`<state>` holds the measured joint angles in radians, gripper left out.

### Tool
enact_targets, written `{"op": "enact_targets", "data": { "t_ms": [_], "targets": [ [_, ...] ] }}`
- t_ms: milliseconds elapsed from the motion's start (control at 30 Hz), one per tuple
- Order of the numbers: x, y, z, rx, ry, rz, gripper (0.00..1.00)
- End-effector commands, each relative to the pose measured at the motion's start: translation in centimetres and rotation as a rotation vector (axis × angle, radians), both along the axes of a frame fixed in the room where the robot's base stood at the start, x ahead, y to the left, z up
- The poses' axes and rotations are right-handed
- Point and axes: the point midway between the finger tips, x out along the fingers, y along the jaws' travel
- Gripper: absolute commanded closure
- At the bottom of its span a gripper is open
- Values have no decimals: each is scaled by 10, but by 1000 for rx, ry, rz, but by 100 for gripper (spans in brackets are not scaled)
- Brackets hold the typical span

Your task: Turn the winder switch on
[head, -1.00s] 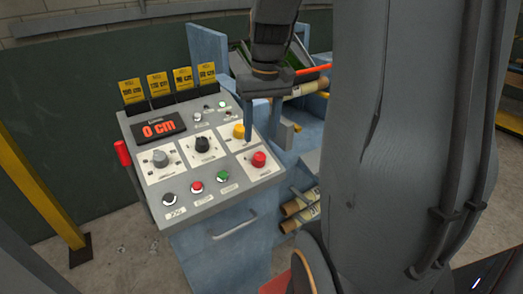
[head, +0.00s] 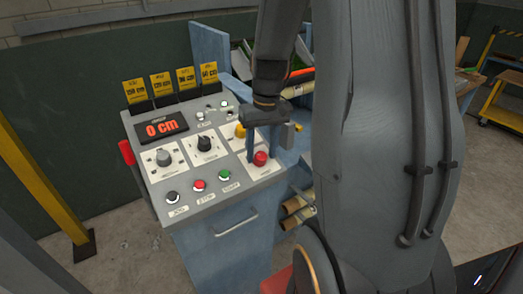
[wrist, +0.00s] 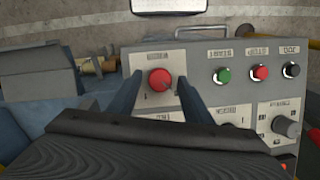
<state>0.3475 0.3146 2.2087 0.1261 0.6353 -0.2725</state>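The winder switch (head: 260,158) is a red rotary knob on a white plate at the lower right of the control panel (head: 212,206). In the wrist view the red knob (wrist: 159,79) shows upside down, with a label beside it that appears to read winder. My gripper (wrist: 157,82) is open, with one dark finger on each side of the knob. In the head view my gripper (head: 263,148) points down over the knob. I cannot tell whether the fingers touch it, or which setting it points to.
A yellow knob (head: 240,130), a black knob (head: 204,143) and a grey knob (head: 163,157) are close by. Black (head: 172,197), red (head: 198,186) and green (head: 223,174) buttons line the front. The display (head: 161,128) reads 0 cm. A handle (head: 235,224) sticks out below.

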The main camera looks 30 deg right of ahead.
Motion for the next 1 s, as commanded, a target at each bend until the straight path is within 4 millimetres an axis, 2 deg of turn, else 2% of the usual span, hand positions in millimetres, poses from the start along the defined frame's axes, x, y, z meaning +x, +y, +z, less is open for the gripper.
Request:
{"op": "enact_targets", "data": {
  "t_ms": [33,200,567,1000],
  "targets": [
    [0,0,0,0,0,0,64],
    [0,0,0,0,0,0,93],
    [0,-1,1,17,1,-48,93],
    [-1,-4,1,131,3,-364,93]
  ]
}}
